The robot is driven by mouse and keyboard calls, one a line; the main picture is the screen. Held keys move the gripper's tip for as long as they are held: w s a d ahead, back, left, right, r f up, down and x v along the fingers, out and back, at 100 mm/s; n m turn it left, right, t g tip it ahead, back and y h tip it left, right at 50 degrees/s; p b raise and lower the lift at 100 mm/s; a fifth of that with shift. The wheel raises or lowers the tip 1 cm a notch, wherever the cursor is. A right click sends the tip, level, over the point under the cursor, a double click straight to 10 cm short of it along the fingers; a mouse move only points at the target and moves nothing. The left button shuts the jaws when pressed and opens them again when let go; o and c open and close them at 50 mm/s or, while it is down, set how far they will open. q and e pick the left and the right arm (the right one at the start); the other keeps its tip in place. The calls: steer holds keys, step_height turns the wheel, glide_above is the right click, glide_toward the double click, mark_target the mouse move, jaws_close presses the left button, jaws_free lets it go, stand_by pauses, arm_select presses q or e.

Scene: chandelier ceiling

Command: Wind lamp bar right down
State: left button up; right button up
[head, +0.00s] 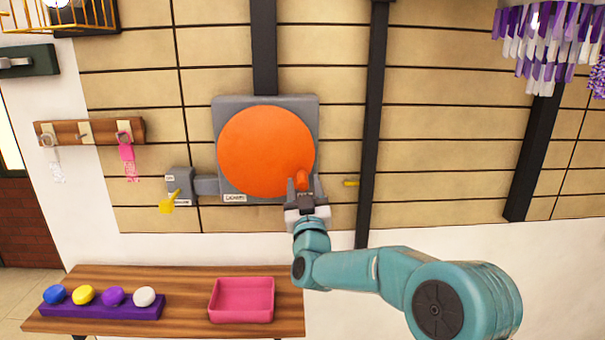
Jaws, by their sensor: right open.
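A large round orange wheel (262,150) is mounted on a grey wall plate (228,112), with a small label at the plate's lower edge. An orange knob (302,179) sticks out at the wheel's lower right. My right gripper (304,187) is at this knob with its fingers open, one on each side; whether they touch it cannot be told. A small yellow marker (351,183) is on the wall just right of the wheel. The lamp bar cannot be made out for certain. My left gripper is not in view.
A grey box with a yellow lever (168,203) is left of the wheel. A wooden table (188,316) below holds a pink tray (241,318) and several coloured discs on a purple stand (100,311). A hook rack (105,124) and chandelier (548,38) are at the sides.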

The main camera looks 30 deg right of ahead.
steer(key=shift+x, duration=1.15)
jaws_close()
